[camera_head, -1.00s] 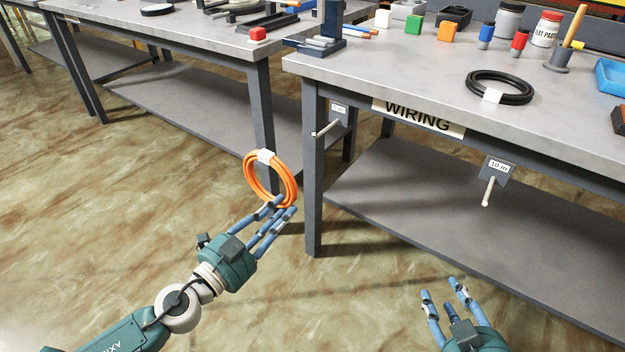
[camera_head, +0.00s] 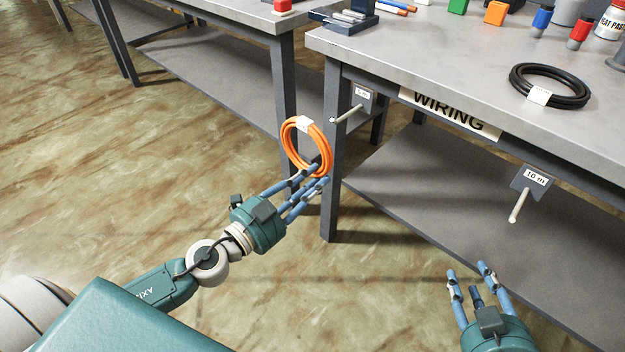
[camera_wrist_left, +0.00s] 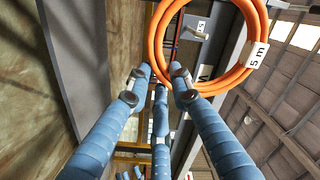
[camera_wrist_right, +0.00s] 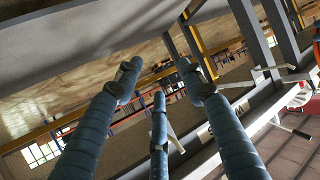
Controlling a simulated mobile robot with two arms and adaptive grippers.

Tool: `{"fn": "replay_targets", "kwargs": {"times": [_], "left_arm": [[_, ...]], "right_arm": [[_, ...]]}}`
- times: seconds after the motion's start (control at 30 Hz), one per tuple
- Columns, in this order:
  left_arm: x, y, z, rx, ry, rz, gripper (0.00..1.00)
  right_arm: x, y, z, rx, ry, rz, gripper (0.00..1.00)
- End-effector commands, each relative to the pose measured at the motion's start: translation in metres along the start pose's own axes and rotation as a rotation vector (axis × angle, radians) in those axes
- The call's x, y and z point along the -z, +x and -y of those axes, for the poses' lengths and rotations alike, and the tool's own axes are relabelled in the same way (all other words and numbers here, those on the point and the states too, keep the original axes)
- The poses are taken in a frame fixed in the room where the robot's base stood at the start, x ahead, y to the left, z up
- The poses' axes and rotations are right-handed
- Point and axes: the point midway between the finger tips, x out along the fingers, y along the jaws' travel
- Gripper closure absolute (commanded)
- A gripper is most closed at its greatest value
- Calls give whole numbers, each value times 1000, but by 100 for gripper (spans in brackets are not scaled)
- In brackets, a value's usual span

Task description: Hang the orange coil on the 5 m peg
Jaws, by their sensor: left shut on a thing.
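My left gripper (camera_head: 312,182) is shut on the lower part of the orange coil (camera_head: 287,144), which stands upright above the fingertips. In the left wrist view the coil (camera_wrist_left: 157,30) carries a white "5 m" tag. A pale peg (camera_head: 348,113) with a small plate, its text too small to read surely, sticks out by the bench's left corner. In the head view the coil's right edge lies beside the peg tip; I see no peg through the ring, and the depth gap is unclear. My right gripper (camera_head: 470,278) is open and empty at the lower right.
A peg (camera_head: 518,205) labelled "10 m" sticks out further right on the bench front. A black coil (camera_head: 550,88) lies on the grey benchtop (camera_head: 440,60). The bench leg (camera_head: 331,200) stands just right of my left fingers. A second bench is behind left.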

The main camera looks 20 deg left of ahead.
Motion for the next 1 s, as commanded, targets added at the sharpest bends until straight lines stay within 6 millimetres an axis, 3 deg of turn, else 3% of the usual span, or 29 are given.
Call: {"fn": "replay_targets", "kwargs": {"times": [0.3,1.0], "left_arm": [[1,1,2,1,1,-5,100],[1,21,1,0,2,-6,100]], "right_arm": [[18,2,2,4,-1,-67,60],[-37,-9,-6,-13,3,156,60]]}}
